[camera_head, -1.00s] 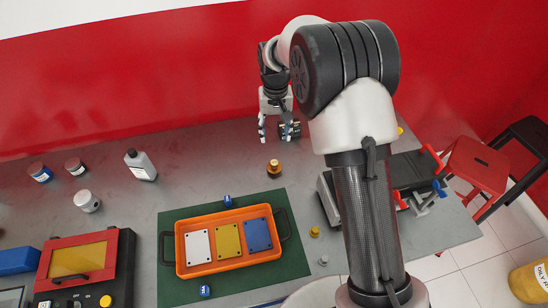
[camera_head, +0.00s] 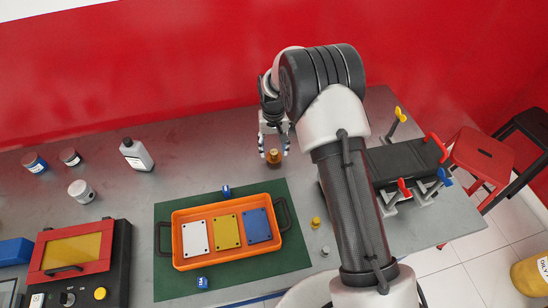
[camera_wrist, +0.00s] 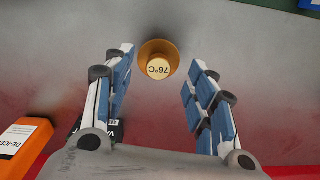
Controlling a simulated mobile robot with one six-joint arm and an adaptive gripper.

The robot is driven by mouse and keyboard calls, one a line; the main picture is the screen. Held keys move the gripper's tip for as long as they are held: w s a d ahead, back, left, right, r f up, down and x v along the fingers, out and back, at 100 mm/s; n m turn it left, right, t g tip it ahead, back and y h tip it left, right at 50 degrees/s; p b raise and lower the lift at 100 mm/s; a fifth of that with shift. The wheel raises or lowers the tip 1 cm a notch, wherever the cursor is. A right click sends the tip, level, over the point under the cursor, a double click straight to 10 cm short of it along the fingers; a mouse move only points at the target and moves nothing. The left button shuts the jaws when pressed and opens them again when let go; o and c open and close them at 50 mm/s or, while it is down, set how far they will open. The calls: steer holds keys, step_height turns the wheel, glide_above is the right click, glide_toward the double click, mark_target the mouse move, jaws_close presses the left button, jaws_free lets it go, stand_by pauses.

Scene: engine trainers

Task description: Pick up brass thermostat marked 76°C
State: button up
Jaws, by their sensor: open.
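The brass thermostat (camera_head: 274,157) stands on the grey bench, behind the orange tray. In the wrist view the thermostat (camera_wrist: 158,62) shows from above, with a pale round top marked 76°C, upside down in the picture. My gripper (camera_head: 274,150) is open, just above and around it in the head view. In the wrist view the blue-padded fingers of my gripper (camera_wrist: 160,85) stand apart to either side of it. There is a gap between the thermostat and each finger, and nothing is held.
An orange tray (camera_head: 178,248) with white, yellow and blue plates sits on a green mat (camera_head: 288,262). A grey bottle (camera_head: 136,155) and several jars stand to the left. A black-padded fixture (camera_head: 405,162) with coloured handles is at right. A red wall (camera_head: 180,80) rises behind the bench.

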mark_target(274, 152)
step_height(274, 152, down, 5)
steer(key=shift+d+b, duration=0.1)
steer(key=shift+b, duration=0.75)
steer(key=shift+r, duration=0.1)
steer(key=shift+c, duration=0.2)
steer(key=c, duration=0.7)
